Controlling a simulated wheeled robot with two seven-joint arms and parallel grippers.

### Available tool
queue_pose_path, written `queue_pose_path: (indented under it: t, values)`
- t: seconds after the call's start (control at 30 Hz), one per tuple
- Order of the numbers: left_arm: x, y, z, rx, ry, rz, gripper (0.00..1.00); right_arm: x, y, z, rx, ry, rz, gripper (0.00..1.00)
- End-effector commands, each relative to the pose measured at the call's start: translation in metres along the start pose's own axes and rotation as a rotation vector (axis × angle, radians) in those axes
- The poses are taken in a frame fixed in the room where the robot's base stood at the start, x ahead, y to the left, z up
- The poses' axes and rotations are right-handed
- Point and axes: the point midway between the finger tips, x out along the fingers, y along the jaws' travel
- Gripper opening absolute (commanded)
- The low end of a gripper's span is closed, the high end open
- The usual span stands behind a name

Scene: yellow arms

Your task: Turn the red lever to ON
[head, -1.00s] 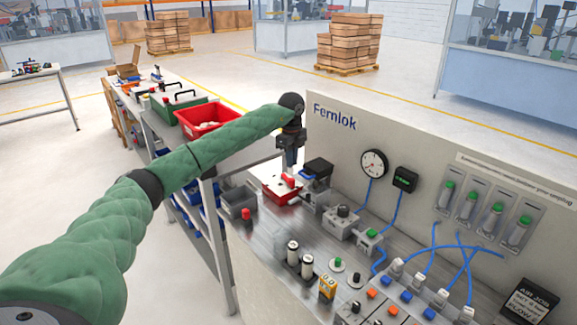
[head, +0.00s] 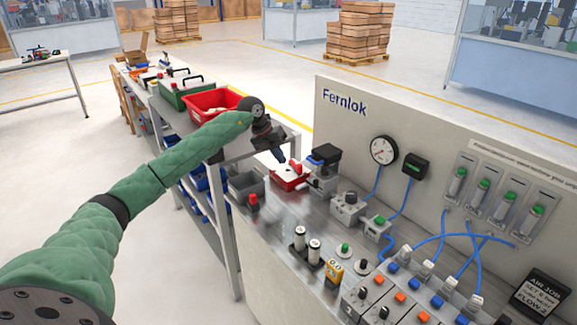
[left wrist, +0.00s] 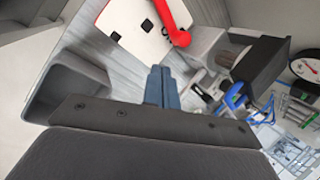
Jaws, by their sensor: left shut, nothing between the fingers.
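The red lever (head: 295,166) sits on a red box with a white top plate (head: 283,174) at the back left end of the metal bench. In the left wrist view the red lever (left wrist: 174,22) crosses the edge of the white plate (left wrist: 130,30) at the top. My left gripper (head: 281,158) is tilted, just left of the lever in the head view. Its blue-grey fingers (left wrist: 158,82) are shut together and empty, with a visible gap to the lever in the wrist view. No ON marking is readable. My right gripper is not in view.
A grey bin (head: 246,186) stands left of the red box. A black-topped device (head: 326,158) stands close on its right. The Fernlok panel (head: 345,115) rises behind the bench. A red bin (head: 213,101) stands on the shelf beyond.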

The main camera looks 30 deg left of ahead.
Motion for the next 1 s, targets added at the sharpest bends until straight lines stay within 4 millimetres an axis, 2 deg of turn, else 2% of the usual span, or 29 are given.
queue_pose_path:
  t: [0.27, 0.7, 1.0]
  values:
    - [-0.015, 0.021, -0.013, 0.346, -0.092, -0.077, 0.00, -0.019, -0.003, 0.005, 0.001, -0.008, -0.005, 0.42]
    - [-0.053, 0.043, -0.028, 0.891, -0.290, -0.098, 0.00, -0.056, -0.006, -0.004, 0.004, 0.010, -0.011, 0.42]
    - [-0.062, 0.045, -0.030, 1.012, -0.337, -0.085, 0.00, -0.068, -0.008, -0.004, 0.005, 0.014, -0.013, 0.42]
